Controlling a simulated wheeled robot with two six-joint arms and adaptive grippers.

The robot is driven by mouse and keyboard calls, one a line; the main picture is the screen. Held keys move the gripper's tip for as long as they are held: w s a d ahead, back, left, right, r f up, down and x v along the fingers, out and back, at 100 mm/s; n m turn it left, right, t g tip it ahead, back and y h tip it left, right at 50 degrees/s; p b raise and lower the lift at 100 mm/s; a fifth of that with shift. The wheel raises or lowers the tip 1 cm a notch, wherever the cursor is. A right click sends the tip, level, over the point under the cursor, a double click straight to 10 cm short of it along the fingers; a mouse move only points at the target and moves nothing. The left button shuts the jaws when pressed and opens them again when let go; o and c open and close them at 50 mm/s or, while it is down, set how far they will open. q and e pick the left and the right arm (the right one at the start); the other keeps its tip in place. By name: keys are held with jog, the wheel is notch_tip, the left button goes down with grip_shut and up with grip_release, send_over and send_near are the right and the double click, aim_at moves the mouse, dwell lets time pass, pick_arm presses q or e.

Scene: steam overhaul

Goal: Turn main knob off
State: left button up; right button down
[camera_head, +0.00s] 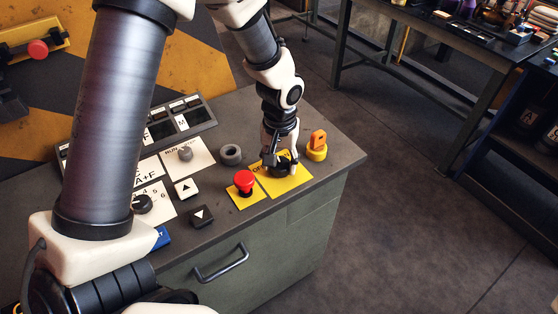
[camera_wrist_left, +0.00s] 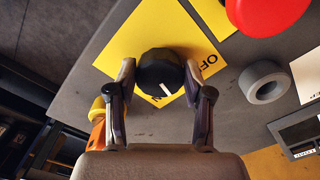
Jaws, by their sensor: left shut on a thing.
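The main knob (camera_wrist_left: 158,68) is round and black with a white mark, on a yellow plate (camera_wrist_left: 135,35). In the left wrist view the plate reads OFF to the right of the knob; other lettering below it is partly hidden. The white mark lies on the knob's lower side, slanting to the lower right, near that hidden lettering. My left gripper (camera_wrist_left: 158,88) is shut on the knob, one finger on each side. In the head view the left gripper (camera_head: 280,160) comes down on the knob from above and hides most of it. My right gripper is not in view.
A red mushroom button (camera_head: 244,180) stands just left of the knob's plate. An orange key-like switch on a yellow base (camera_head: 317,152) is to the right. A grey ring (camera_head: 231,155) is behind left. Further left are arrow buttons (camera_head: 186,188) and dials. The console's right edge is close.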

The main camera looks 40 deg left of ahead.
aim_at(281, 163)
pick_arm(q)
jog(key=n, duration=0.6)
jog(key=shift+w+d+n, duration=0.15)
jog(key=shift+n, duration=0.15)
jog(key=n+b, duration=0.1)
jog(key=n, duration=0.4)
dwell(0.4)
jog(key=o, duration=1.2)
jog(key=shift+f, duration=0.1)
jog(key=shift+c, duration=0.2)
jog(key=shift+w+a, duration=0.1)
jog(key=shift+a, duration=0.1)
notch_tip(281, 163, up, 12)
